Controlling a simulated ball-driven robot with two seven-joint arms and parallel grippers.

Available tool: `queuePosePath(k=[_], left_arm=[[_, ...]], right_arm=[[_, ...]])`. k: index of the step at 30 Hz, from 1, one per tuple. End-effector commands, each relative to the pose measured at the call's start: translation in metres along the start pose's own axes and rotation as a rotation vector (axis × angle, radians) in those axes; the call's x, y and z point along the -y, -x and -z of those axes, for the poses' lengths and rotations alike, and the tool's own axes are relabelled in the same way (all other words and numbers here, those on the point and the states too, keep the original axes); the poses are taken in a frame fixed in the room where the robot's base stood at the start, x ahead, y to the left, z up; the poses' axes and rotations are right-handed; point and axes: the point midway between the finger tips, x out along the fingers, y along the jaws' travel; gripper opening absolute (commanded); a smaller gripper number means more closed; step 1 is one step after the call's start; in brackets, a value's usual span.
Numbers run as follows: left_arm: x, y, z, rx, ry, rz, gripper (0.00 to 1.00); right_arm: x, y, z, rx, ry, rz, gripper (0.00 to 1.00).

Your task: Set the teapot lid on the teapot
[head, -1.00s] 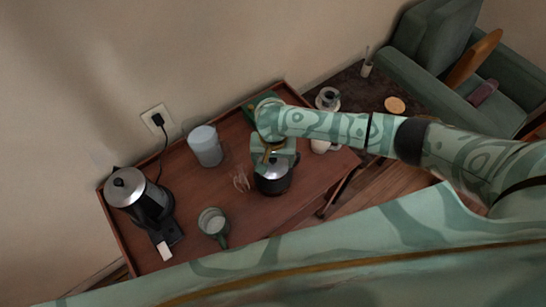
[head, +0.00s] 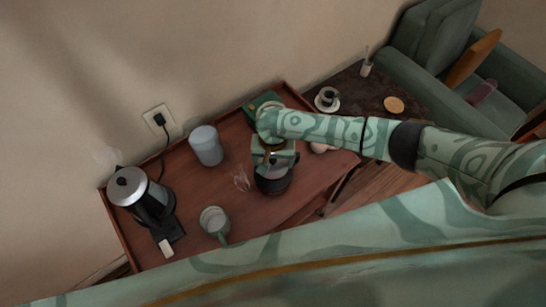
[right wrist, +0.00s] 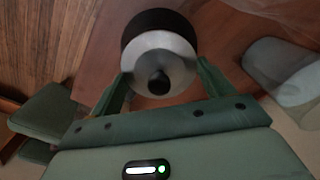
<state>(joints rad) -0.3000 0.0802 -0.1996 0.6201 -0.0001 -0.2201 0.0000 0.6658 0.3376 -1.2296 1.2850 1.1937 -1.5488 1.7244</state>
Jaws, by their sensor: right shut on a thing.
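The teapot (head: 273,186) is a dark, round pot on the wooden tray table, right of the middle. My right gripper (head: 272,158) is above it and hides much of its top. In the right wrist view, my right gripper (right wrist: 157,85) is shut on the teapot lid (right wrist: 157,60), a silver disc with a black knob. The dark teapot body (right wrist: 158,22) shows just beyond the lid. The lid is over or very close to the teapot's opening; I cannot tell whether it touches. My left gripper is not in view.
A kettle (head: 146,198) stands at the left of the table (head: 190,190). A grey canister (head: 206,146), a mug (head: 214,221) and a small clear object (head: 240,180) are left of the teapot. A green box (head: 261,102) is behind. A cup (head: 327,97) stands on the dark side table.

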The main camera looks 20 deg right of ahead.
Motion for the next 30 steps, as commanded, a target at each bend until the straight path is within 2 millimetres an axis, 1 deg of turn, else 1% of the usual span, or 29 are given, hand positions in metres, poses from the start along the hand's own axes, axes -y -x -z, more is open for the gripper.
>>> queuePosePath(k=[14,24,30], left_arm=[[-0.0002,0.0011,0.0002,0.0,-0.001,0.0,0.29],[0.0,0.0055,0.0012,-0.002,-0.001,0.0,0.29],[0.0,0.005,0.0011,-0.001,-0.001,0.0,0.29]], right_arm=[[0.0002,-0.0021,-0.0005,0.001,0.001,0.0,0.57],[-0.0003,-0.0092,-0.0006,0.001,0.0,0.0,0.57],[-0.0001,-0.0097,-0.0005,0.001,0.001,0.0,0.57]])
